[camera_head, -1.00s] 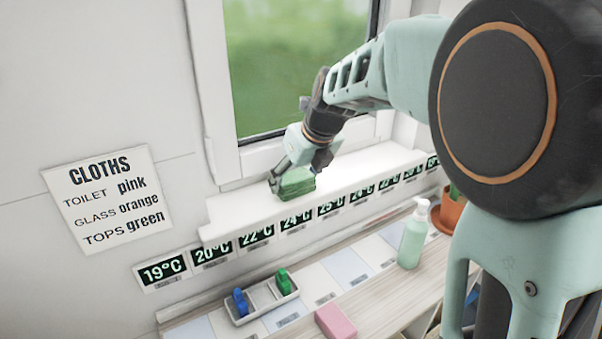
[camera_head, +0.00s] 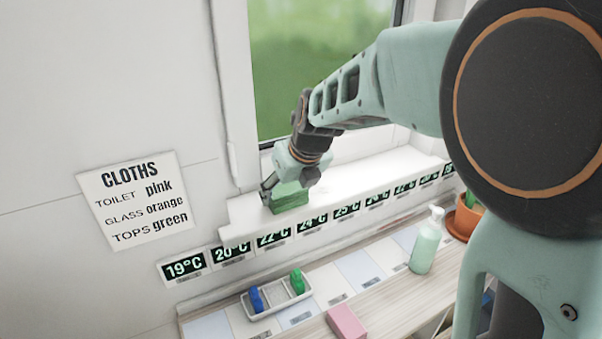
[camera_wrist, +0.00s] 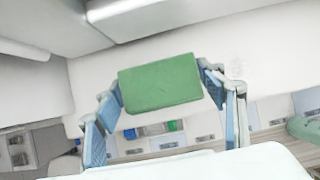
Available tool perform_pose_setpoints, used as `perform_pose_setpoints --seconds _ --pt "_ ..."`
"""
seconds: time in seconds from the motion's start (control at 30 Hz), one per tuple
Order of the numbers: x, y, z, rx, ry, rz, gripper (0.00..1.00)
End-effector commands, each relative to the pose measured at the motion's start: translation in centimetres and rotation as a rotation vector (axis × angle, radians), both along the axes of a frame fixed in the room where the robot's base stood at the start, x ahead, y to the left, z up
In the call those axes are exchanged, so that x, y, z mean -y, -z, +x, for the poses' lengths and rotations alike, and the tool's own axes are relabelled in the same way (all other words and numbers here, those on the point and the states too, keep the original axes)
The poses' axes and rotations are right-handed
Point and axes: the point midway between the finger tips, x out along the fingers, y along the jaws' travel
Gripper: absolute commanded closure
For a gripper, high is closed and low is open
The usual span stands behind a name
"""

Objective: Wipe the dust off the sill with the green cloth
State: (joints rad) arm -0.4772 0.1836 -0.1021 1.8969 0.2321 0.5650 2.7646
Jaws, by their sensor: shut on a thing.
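The green cloth (camera_head: 289,199) is a folded block on the white window sill (camera_head: 352,184), left of its middle. My gripper (camera_head: 284,186) is shut on the cloth from above. In the wrist view the cloth (camera_wrist: 160,82) sits between the two blue-padded fingers (camera_wrist: 163,95), over the white sill (camera_wrist: 90,80). The cloth appears to touch the sill, but its underside is hidden. No clear dust shows on the sill in the head view; a faint speckled patch (camera_wrist: 236,68) shows right of the cloth in the wrist view.
A row of temperature labels (camera_head: 273,238) runs below the sill. A shelf below holds a tray with blue and green items (camera_head: 277,297), a pink block (camera_head: 346,322), a pump bottle (camera_head: 426,241) and a potted plant (camera_head: 465,219). A cloth sign (camera_head: 139,202) hangs on the left wall.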

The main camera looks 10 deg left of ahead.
Motion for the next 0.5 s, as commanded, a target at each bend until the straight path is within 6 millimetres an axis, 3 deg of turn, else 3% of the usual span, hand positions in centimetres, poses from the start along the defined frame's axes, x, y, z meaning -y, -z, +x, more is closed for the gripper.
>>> perform_pose_setpoints --seconds 0.23,0.5 --pt "-0.1 0.2 -0.1 -0.001 0.001 -0.001 0.55" --pt "1.9 0.1 1.2 0.001 0.005 -0.001 0.55"
